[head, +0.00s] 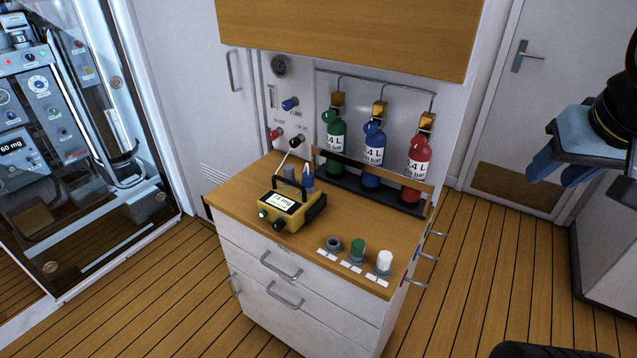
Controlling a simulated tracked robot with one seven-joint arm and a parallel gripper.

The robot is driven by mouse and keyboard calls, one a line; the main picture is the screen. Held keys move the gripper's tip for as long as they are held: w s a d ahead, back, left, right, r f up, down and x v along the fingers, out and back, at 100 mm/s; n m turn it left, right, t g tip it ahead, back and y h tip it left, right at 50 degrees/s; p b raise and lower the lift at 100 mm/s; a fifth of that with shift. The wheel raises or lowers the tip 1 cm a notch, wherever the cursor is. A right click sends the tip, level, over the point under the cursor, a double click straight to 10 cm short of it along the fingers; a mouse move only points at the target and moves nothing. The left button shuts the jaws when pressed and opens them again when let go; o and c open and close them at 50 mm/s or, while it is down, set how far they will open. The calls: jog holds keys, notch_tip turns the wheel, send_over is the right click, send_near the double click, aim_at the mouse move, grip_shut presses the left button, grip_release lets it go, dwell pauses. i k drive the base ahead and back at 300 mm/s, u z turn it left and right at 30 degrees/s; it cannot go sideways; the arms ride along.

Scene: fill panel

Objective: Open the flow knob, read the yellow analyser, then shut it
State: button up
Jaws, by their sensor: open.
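The yellow analyser (302,217) sits on the wooden cabinet top; its small white display is lit, but its digits are too small to read surely. The white fill panel (305,112) behind it carries a blue knob (290,104), a red knob (275,134) and a black knob (297,142). Their labels are too small to read, so I cannot tell which is the flow knob or how far any is turned. My gripper (556,173) is at the right edge, with blue fingers apart and empty, far from the panel and analyser.
Green (335,132), blue (373,150) and red (417,165) bottles stand in a rack right of the panel. Several caps, including a white one (384,262), stand at the cabinet's front right. A wooden overhead cupboard (350,30) hangs above. Floor space is open right of the cabinet.

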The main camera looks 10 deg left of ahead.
aim_at(289, 105)
jog(key=z, duration=1.5)
jog(key=k, duration=1.6)
jog(key=u, duration=1.8)
jog(key=i, duration=1)
